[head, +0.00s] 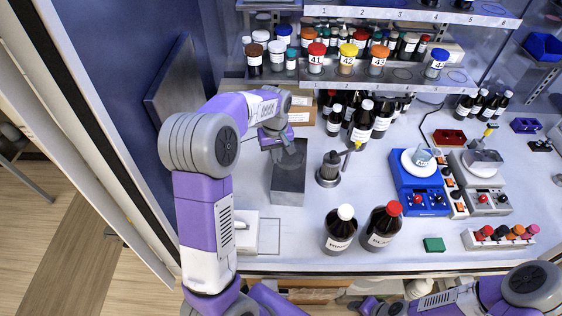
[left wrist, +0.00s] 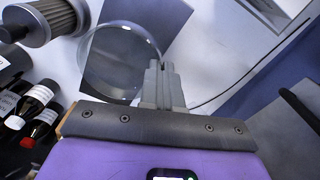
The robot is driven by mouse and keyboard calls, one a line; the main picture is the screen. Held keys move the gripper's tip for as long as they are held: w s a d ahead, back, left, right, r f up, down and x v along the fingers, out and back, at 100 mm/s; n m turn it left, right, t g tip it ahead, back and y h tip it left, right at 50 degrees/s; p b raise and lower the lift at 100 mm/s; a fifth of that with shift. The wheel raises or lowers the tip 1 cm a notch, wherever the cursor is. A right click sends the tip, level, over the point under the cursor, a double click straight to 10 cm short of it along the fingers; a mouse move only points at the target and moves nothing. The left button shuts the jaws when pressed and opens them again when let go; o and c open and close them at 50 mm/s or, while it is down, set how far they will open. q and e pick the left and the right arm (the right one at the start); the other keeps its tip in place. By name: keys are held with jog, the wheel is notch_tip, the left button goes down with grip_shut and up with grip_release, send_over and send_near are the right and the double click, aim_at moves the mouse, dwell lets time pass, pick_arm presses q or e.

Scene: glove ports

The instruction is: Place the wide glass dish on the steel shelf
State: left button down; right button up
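The wide glass dish (left wrist: 112,62) is clear and round in the left wrist view, with its rim at my left gripper's fingertips (left wrist: 160,78). The fingers are close together on that rim. In the head view, my left gripper (head: 284,145) is at the back end of the grey steel shelf (head: 288,187). The dish (head: 291,157) shows faintly there, over the shelf's back part. Whether it touches the shelf is unclear. The shelf's grey top (left wrist: 150,22) also shows behind the dish in the wrist view. My right gripper (head: 370,305) is low at the front edge, its fingers unclear.
A metal cylinder on a stand (head: 329,170) is just right of the shelf. Dark bottles (head: 362,120) stand behind it; two large brown bottles (head: 380,228) stand in front. A blue hotplate (head: 420,190) is further right. A white box (head: 240,232) is at the front left.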

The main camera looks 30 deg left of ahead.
aim_at(277, 172)
pick_arm(q)
jog(key=f, duration=0.5)
jog(key=shift+w+f, duration=0.2)
jog(key=shift+f, duration=0.1)
jog(key=shift+f, duration=0.1)
jog(key=c, duration=1.8)
grip_release()
jog(key=shift+f, duration=0.1)
jog(key=o, duration=0.4)
jog(key=shift+o, duration=0.2)
notch_tip(277, 172, up, 12)
jog(key=shift+r, duration=0.25)
